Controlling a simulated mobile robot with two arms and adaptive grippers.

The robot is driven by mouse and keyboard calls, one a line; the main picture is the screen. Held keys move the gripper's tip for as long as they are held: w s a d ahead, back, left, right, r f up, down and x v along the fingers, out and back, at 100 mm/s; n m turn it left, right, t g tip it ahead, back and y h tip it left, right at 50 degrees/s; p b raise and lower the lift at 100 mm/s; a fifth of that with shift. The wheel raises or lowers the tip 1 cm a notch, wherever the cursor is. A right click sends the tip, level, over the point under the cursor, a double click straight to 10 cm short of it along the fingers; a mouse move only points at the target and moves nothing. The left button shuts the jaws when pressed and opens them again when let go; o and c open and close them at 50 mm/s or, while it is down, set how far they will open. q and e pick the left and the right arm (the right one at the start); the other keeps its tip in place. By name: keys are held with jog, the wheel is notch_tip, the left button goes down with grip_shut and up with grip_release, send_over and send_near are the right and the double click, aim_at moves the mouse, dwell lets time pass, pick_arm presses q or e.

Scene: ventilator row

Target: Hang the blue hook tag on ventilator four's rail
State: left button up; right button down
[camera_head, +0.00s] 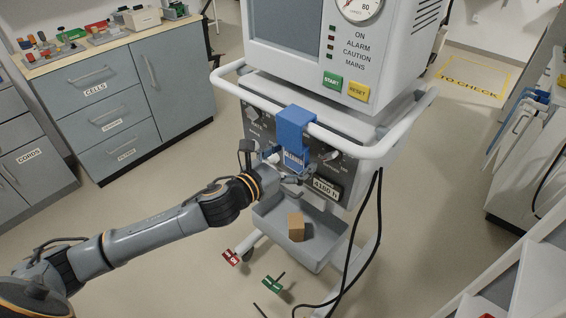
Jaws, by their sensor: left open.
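The blue hook tag (294,122) sits over the front bar of the white rail (365,150) on a ventilator (290,75). Its lower plate (294,158), with a small white label, hangs below the bar in front of the grey panel. My left gripper (282,170) is open, just below and in front of this plate. Its fingers partly cover the plate's lower end, and I cannot tell whether they touch it. My right gripper is not in view. A number plate (326,188) on the panel reads roughly "4150 N".
A grey tray (325,255) below the panel holds a brown block (296,226). Dark cables (366,240) hang at the right. A drawer cabinet (110,100) stands left; floor between is clear.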

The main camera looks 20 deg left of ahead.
pick_arm(q)
jog(key=v, duration=1.2)
jog(key=w+a+f+n+g+y, duration=0.1)
jog(key=w+a+f+n+y, duration=0.1)
jog(key=a+f+n, duration=0.55)
jog(key=w+a+f+n+g+y, duration=0.1)
jog(key=a+f+n+y, duration=0.25)
jog(key=f, duration=0.75)
jog(key=s+a+f+n+g+y, duration=0.1)
jog(key=s+a+f+n+g, duration=0.15)
jog(key=f+n, duration=0.45)
jog(key=s+a+f+n+g, duration=0.1)
jog(key=s+f+n, duration=0.15)
jog(key=f, duration=0.75)
jog(key=s+d+f+n+g, duration=0.1)
jog(key=s+f+n+g, duration=0.1)
jog(key=s+f+n, duration=0.5)
jog(key=s+d+f+n+g, duration=0.2)
jog(key=s+f+n+g, duration=0.1)
jog(key=s+f, duration=0.8)
jog(key=s+d+f+n+g, duration=0.2)
jog(key=s+d+f+n, duration=0.1)
jog(key=s, duration=0.6)
jog(key=s+d+f+n+g, duration=0.2)
jog(key=s+d+f+n, duration=0.2)
jog(key=s, duration=0.6)
jog(key=d+f, duration=0.1)
jog(key=d, duration=0.1)
jog(key=shift+d+f, duration=0.25)
jog(key=shift+d, duration=0.15)
